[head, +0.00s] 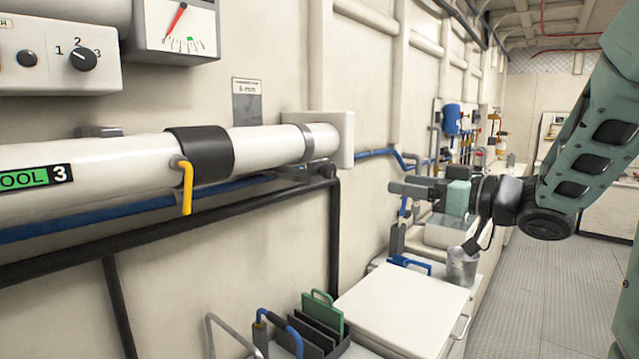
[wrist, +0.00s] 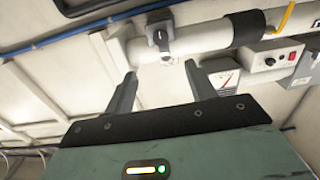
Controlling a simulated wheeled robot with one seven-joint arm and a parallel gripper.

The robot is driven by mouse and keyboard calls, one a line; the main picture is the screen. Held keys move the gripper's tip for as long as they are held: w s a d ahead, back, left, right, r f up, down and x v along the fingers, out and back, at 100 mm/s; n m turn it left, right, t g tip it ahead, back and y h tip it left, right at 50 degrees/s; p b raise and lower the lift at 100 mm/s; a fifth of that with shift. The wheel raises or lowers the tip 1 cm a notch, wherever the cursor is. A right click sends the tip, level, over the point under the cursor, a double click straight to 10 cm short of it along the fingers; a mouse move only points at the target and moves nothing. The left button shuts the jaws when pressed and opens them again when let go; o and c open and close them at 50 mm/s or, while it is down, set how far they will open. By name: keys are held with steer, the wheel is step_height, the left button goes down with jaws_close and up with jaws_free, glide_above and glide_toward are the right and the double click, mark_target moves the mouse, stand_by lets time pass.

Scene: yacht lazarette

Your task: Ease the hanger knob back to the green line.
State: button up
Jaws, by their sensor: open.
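A dark grey clamp with a small round knob (wrist: 161,36) sits on the white pipe in the wrist view; it looks like the hanger knob. In the head view the grey band (head: 319,143) circles the same pipe (head: 265,145) near its right end, and the knob itself cannot be made out. I see no green line by the knob. My gripper (head: 408,188) is open and empty, apart from the pipe, its fingers (wrist: 163,80) pointing toward the clamp.
A yellow hook (head: 186,185) hangs at the black sleeve (head: 205,152). A control box (head: 60,55) has a 1-2-3 selector. Below stand a white-lidded box (head: 400,305) and a rack with a green plate (head: 322,312). The floor (head: 530,280) at right is clear.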

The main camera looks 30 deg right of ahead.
mark_target(332, 173)
steer(key=p+x, duration=0.4)
steer(key=x, duration=1.3)
steer(key=shift+w+a+r, duration=0.1)
steer(key=shift+w, duration=0.05)
steer(key=shift+c, duration=0.2)
steer(key=c, duration=0.9)
